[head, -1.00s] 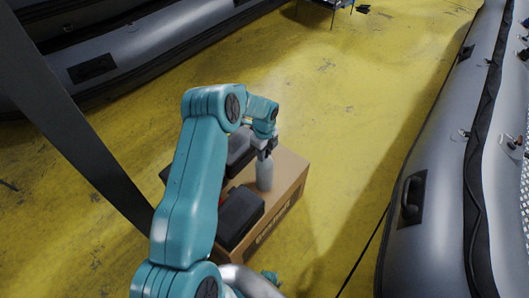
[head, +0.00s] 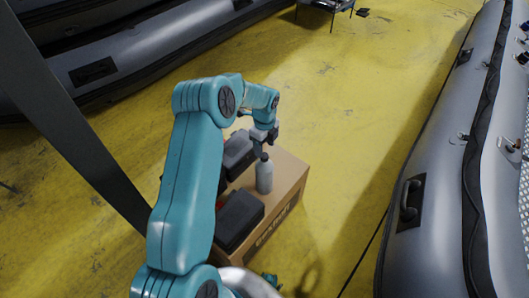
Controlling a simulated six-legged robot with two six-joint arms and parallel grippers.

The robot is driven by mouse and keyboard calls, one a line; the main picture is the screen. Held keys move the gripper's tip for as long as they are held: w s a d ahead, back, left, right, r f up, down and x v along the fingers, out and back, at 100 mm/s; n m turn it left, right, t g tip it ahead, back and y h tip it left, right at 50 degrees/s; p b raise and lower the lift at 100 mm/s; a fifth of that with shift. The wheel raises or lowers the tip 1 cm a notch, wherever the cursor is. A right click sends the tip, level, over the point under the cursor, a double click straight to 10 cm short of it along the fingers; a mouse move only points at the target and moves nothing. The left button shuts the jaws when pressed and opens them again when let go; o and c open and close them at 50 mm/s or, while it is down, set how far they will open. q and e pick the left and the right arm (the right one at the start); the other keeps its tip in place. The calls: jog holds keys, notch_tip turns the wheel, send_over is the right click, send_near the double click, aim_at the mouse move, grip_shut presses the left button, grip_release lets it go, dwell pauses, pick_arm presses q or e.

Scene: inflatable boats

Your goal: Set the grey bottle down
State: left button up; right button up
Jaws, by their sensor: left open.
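The grey bottle (head: 264,178) stands upright on top of a brown cardboard box (head: 290,205), near the middle of the head view. My left gripper (head: 262,147) is just above the bottle's neck, with its jaws open. The gap between the fingers and the bottle top is too small to judge exactly. My left arm comes in from the lower left and covers part of the box's left side. My right gripper does not show.
Dark cases (head: 239,218) lie on the box, left of the bottle. A grey inflatable boat (head: 440,200) runs along the right, and another (head: 130,50) lies at the upper left. The yellow floor (head: 345,110) beyond the box is clear.

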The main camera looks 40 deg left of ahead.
pick_arm(q)
notch_tip(320, 180, up, 6)
jog(key=s+d+f+n+h, duration=0.1)
jog(key=s+d+f+n, duration=0.2)
jog(key=d, duration=0.5)
jog(key=s+d+f+n+h, duration=0.1)
jog(key=s+d+f+n, duration=0.15)
jog(key=d+f, duration=0.35)
jog(key=s+d+f+n+h, duration=0.1)
jog(key=d+f+n, duration=0.2)
jog(key=d, duration=0.6)
jog(key=s+d+f+n, duration=0.1)
jog(key=s+d+n, duration=0.4)
jog(key=s, duration=0.2)
jog(key=s+d+n+h, duration=0.1)
jog(key=s+d+n, duration=0.4)
jog(key=s, duration=0.3)
jog(key=shift+f, duration=0.35)
jog(key=shift+p, duration=0.3)
notch_tip(320, 180, up, 12)
jog(key=p, duration=1.2)
jog(key=shift+r, duration=0.25)
